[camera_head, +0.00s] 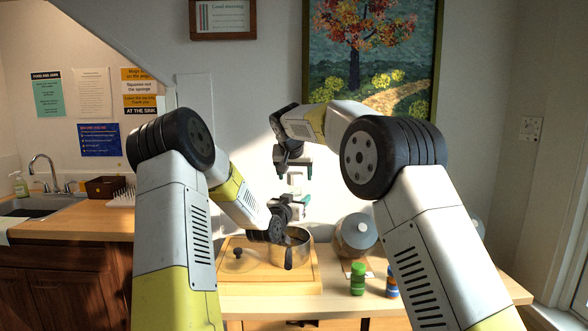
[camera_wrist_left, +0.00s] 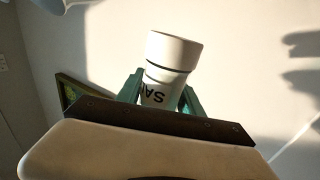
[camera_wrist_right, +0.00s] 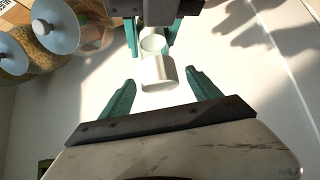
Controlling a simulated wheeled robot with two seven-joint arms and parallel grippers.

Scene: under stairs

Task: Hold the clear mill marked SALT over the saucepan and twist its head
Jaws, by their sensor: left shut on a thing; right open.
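The mill (camera_head: 295,184) looks white and stands upright above the saucepan (camera_head: 303,246). In the left wrist view, part of the word SALT shows upside down on the mill (camera_wrist_left: 172,55). My left gripper (camera_head: 293,199) is shut on the mill's lower part. My right gripper (camera_head: 294,172) is above it, pointing down, open and empty. In the right wrist view, the mill's end (camera_wrist_right: 160,74) lies between and a little beyond the open green fingers, touching neither. The saucepan stands on a wooden board (camera_head: 240,286); my left arm hides part of it.
A glass lid (camera_head: 238,262) with a dark knob lies on the board left of the saucepan. A large lidded jar (camera_head: 354,238), a green-capped shaker (camera_head: 357,280) and a blue bottle (camera_head: 391,283) stand to the right. A sink (camera_head: 38,204) is far left.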

